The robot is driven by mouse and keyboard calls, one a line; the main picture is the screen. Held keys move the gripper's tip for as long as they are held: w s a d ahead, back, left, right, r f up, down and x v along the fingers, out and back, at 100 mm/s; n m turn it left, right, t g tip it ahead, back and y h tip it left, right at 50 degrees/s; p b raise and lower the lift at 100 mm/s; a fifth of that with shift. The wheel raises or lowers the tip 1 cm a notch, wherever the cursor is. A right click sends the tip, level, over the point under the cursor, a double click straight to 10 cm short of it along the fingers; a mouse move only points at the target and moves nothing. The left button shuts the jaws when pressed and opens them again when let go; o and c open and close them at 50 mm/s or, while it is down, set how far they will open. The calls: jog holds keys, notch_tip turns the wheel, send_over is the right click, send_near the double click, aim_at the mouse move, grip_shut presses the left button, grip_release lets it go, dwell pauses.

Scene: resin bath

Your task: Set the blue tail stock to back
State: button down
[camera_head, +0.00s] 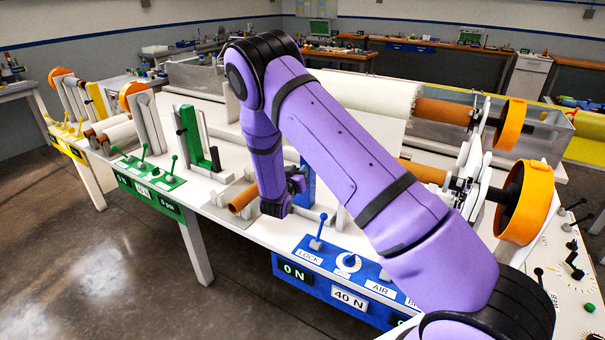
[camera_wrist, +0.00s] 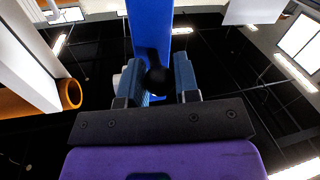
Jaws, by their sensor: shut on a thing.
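The blue tail stock (camera_head: 308,187) is an upright blue post on the white bench, mostly hidden behind my arm in the head view. In the wrist view it shows as a tall blue post (camera_wrist: 151,28) with a round black knob (camera_wrist: 158,80) on its near side. My gripper (camera_head: 296,182) is at the post, low over the bench. In the wrist view my gripper (camera_wrist: 158,84) has its fingers on either side of the black knob, shut on it. The exact contact is dark and hard to see.
A blue panel (camera_head: 325,272) with levers, a dial and displays lies in front. A brown tube (camera_head: 243,198) lies left of my gripper. The green tail stock (camera_head: 188,132) stands farther left. Rollers with orange wheels (camera_head: 525,203) are at the right, behind my arm.

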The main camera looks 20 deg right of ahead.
jog(key=shift+w+a+r, duration=0.1)
jog(key=shift+w+a, duration=0.05)
jog(key=shift+w, duration=0.05)
jog(key=c, duration=0.9)
grip_release()
jog(key=shift+o, duration=0.2)
jog(key=v, duration=1)
jog(key=shift+s+a, duration=0.25)
jog(key=shift+s, duration=0.05)
